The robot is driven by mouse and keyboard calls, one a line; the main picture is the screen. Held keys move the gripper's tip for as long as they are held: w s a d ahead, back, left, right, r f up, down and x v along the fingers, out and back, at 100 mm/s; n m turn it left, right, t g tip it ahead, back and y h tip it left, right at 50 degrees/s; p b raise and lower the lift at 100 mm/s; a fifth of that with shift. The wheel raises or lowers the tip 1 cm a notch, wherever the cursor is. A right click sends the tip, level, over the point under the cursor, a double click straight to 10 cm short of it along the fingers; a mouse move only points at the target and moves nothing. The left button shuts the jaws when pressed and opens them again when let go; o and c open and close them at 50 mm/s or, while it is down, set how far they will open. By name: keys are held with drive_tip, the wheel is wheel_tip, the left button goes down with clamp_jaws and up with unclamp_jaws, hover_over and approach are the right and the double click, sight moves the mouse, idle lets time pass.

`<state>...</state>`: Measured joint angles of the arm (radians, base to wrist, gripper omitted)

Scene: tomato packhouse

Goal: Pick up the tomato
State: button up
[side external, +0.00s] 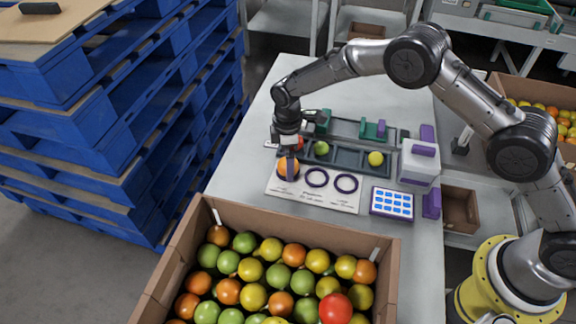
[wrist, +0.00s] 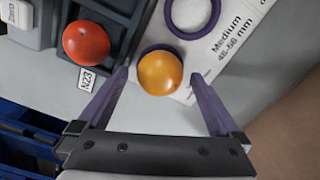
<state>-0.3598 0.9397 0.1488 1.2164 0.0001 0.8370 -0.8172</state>
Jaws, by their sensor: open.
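An orange tomato (wrist: 160,73) shows in the wrist view, at or on a purple ring of the white sizing card (wrist: 242,25). It also shows in the side view (side external: 287,167), partly hidden by a finger. My gripper (wrist: 158,80) is open, with its two purple fingers apart on either side of the orange tomato. In the side view my gripper (side external: 289,172) points down over the left end of the card. A red tomato (wrist: 86,42) sits to the left in a dark tray, by a label reading N23.
A dark sorting tray (side external: 345,158) behind the card holds a green tomato (side external: 321,148) and a yellow tomato (side external: 376,158). A cardboard box (side external: 188,240) full of tomatoes stands in front. A white device (side external: 419,163) and a blue-buttoned pad (side external: 392,203) are at the right.

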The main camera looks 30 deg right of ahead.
drive_tip(key=shift+f, duration=0.4)
drive_tip(key=shift+c, duration=0.2)
drive_tip(key=c, duration=0.8)
drive_tip(key=shift+r, duration=0.15)
